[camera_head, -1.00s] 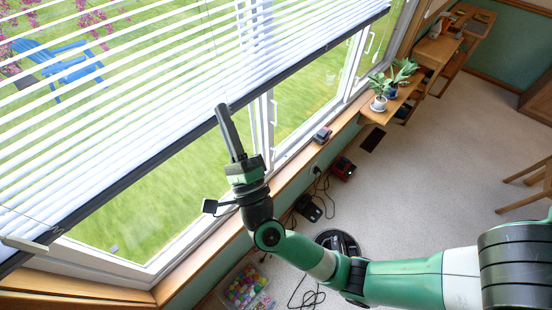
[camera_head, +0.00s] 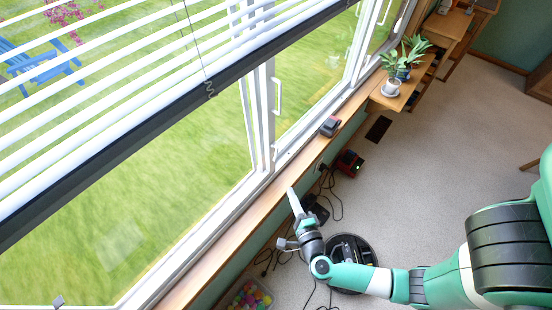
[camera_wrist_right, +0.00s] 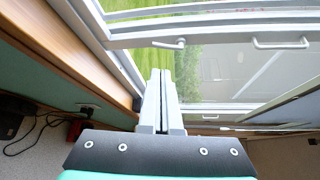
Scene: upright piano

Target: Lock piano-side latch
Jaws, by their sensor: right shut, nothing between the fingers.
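A small pale latch lever (camera_head: 275,152) sits low on the white window frame in the head view. It also shows in the right wrist view as a curved lever (camera_wrist_right: 168,44) on the sash rail. A straight white handle (camera_head: 278,95) is above it in the head view, and shows further right in the wrist view (camera_wrist_right: 280,43). I cannot tell which is the piano-side latch. My right gripper (camera_head: 292,189) is shut and empty near the sill, apart from the latch lever. Its fingers (camera_wrist_right: 160,74) point toward the window in the wrist view. My left gripper is out of view.
The blind's dark bottom rail (camera_head: 150,105) crosses the window. A dark object (camera_head: 330,126) sits on the wooden sill (camera_head: 225,245). Plants stand on a shelf (camera_head: 392,100) further right. A round black device (camera_head: 350,246), cables and a bin of coloured balls (camera_head: 248,297) are on the floor.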

